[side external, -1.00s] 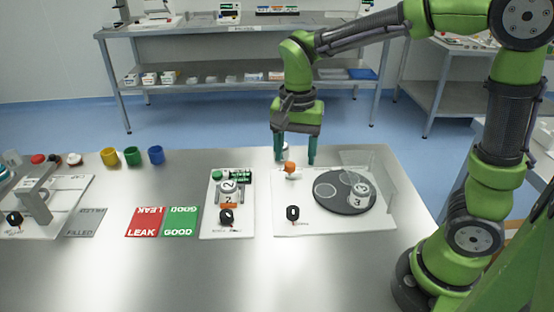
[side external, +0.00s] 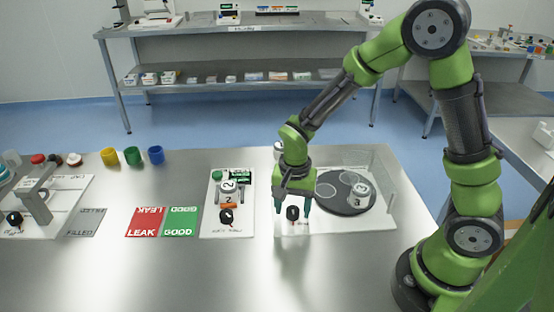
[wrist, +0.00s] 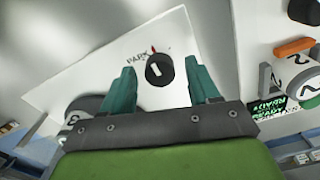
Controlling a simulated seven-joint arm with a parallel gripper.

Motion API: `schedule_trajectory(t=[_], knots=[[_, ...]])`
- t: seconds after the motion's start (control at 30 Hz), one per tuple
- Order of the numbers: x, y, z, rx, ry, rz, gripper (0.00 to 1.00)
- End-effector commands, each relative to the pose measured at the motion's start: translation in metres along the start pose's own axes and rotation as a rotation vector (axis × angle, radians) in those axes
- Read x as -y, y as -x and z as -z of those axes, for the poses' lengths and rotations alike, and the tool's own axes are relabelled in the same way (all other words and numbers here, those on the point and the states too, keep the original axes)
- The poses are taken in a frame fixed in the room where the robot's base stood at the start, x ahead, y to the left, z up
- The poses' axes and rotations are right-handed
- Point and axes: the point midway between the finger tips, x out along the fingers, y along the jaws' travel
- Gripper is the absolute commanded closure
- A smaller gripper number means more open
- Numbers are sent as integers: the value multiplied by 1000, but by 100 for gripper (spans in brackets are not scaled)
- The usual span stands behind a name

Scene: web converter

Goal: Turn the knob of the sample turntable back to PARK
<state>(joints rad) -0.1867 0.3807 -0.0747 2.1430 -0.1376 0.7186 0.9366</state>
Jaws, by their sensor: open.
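The black knob (side external: 292,213) sits at the front left of the white turntable plate (side external: 352,221). In the wrist view the knob (wrist: 160,70) has a white mark on top, with the printed word PARK and a red tick beside it. I cannot tell whether the white mark lines up with the tick. My gripper (side external: 293,211) is open, pointing down, with one finger on each side of the knob in the picture. The wrist view also shows the knob between the fingers (wrist: 162,75); contact is not visible.
A clear screen (side external: 375,165) stands behind and right of the turntable. To the left is another white plate (side external: 211,229) with its own black knob (side external: 226,216) and a container marked 2. Red LEAK (side external: 142,222) and green GOOD (side external: 180,221) mats lie further left.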

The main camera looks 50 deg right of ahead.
Motion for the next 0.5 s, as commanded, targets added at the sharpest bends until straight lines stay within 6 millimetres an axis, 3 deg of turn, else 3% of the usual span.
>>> schedule_trajectory(t=[0.23,0.5], knots=[[0,0,0,0,0,0,41],[0,0,0,0,0,0,82]])
